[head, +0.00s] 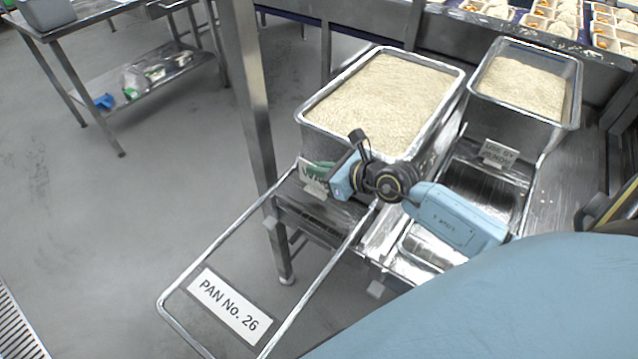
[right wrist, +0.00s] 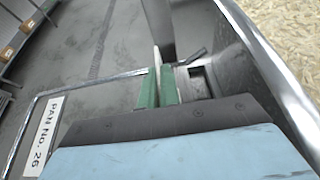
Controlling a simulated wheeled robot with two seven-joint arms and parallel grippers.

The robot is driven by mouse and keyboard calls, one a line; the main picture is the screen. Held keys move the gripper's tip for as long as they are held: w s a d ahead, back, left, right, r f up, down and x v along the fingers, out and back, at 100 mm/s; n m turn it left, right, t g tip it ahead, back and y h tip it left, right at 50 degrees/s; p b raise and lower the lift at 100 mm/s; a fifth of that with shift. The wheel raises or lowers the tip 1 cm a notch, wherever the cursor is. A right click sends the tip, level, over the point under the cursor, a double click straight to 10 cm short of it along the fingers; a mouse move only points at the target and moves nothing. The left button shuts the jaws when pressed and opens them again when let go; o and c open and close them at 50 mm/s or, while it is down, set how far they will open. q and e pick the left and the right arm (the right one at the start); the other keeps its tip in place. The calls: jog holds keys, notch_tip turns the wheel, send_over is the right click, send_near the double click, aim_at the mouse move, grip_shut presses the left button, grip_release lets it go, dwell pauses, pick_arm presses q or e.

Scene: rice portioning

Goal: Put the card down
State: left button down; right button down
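The card (head: 309,180) is white with dark lettering, partly hidden by my right gripper. It stands at the near left corner of the left rice pan (head: 318,131), over a metal ledge. My right gripper (head: 318,168) has green fingers, shut on the card. In the right wrist view, the card (right wrist: 157,56) shows nearly edge-on as a thin pale strip between the green fingertips (right wrist: 160,85). Whether its lower edge touches the ledge, I cannot tell. My left gripper is not in view.
A metal frame with a "PAN No. 26" label (head: 229,305) juts out at the lower left. A steel table (head: 65,32) stands at the back left.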

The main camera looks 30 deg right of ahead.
aim_at(319, 188)
jog(key=shift+f, duration=0.35)
notch_tip(319, 188, down, 2)
jog(key=shift+f+b, duration=0.25)
jog(key=shift+b, duration=0.4)
jog(key=shift+f, duration=0.35)
jog(key=shift+r, duration=0.1)
jog(key=c, duration=1.6)
grip_release()
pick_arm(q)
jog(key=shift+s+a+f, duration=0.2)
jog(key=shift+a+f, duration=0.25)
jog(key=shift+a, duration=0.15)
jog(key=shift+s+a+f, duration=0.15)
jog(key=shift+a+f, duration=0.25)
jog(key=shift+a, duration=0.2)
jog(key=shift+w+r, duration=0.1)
